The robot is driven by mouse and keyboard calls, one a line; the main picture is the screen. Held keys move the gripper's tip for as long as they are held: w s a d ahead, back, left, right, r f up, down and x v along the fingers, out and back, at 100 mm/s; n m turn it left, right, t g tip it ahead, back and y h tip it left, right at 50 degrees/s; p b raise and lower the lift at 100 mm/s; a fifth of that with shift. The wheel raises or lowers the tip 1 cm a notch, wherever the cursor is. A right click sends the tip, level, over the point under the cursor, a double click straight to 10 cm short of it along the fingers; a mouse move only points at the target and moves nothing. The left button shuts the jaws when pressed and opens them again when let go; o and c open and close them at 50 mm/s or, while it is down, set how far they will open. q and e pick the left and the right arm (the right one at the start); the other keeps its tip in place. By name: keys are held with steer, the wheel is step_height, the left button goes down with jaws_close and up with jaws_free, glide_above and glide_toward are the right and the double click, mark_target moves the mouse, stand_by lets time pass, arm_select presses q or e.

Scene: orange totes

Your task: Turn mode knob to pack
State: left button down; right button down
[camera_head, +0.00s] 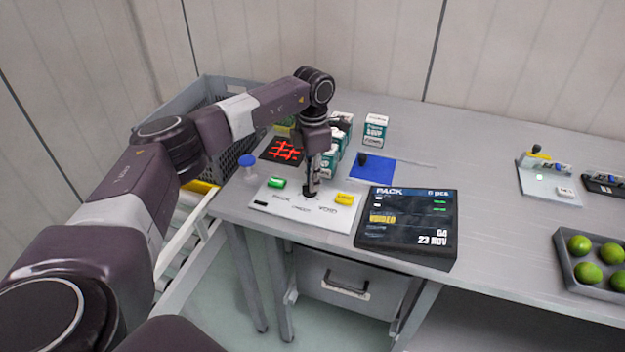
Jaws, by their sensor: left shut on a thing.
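The mode knob (309,192) is a small dark knob on a white control panel (325,221) near the table's front left. Labels are printed on the panel below the knob; they are small and partly blurred. A green button (276,183) lies left of the knob and a yellow button (345,199) lies right of it. My left gripper (313,185) points down over the panel and is shut on the knob. Its fingers hide most of the knob, so I cannot tell which way it points. My right gripper is not in view.
A dark display (407,222) reading PACK stands right of the panel. Behind are a red-lit scanner pad (282,151), several green-white cartons (375,129) and a blue mat (373,169). A blue-capped bottle (247,165) stands left. A tray (575,267) with green fruit sits far right.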

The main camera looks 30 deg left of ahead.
arm_select(q)
steer(key=shift+r+m, duration=0.15)
steer(key=shift+m, duration=0.75)
steer(key=c, duration=2)
jaws_free()
step_height(320, 180, up, 12)
steer(key=shift+s, duration=0.1)
